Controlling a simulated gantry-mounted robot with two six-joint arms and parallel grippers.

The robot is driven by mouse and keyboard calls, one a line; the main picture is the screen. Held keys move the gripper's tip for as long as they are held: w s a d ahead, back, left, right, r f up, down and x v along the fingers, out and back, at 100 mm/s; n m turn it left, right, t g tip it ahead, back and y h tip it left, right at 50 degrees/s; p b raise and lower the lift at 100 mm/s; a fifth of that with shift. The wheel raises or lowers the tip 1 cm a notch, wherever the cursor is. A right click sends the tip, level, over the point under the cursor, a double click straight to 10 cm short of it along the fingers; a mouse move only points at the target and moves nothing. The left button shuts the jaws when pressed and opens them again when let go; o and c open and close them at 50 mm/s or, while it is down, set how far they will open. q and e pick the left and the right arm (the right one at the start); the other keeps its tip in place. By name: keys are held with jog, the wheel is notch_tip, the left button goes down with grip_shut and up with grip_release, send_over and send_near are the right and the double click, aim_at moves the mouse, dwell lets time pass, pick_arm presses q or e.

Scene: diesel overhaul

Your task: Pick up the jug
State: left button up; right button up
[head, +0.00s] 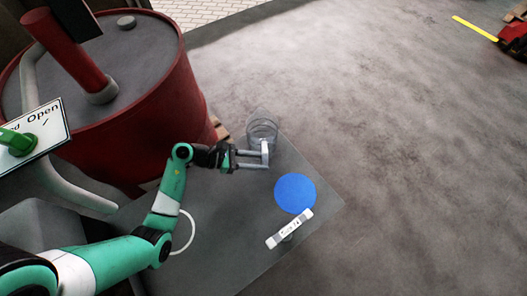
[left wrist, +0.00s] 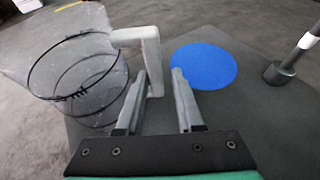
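The jug (head: 262,131) is clear with a pale grey handle and stands near the far edge of the grey table. In the left wrist view the jug (left wrist: 80,75) is at the left, and its handle (left wrist: 152,62) reaches toward my fingers. My left gripper (head: 266,160) is open, its two fingers pointing at the handle. In the left wrist view the left gripper (left wrist: 168,85) has the handle's upright part just beyond and beside its left fingertip; I cannot tell whether they touch. My right gripper is in neither view.
A blue disc (head: 295,193) lies on the grey table (head: 215,225) right of the jug. A large red drum (head: 160,110) with a pump stands at the left. A sign reading "Open" (head: 45,128) hangs at far left.

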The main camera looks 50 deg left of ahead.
pick_arm(q)
jog(key=b+x, duration=0.1)
jog(key=x, duration=0.1)
jog(key=b+x, duration=0.1)
jog(key=x, duration=0.1)
jog(key=shift+w+f, duration=0.15)
jog(key=shift+w, duration=0.15)
jog(key=shift+w+d+f, duration=0.1)
jog(key=shift+w+d, duration=0.05)
jog(key=shift+w, duration=0.1)
grip_shut()
dwell(0.9)
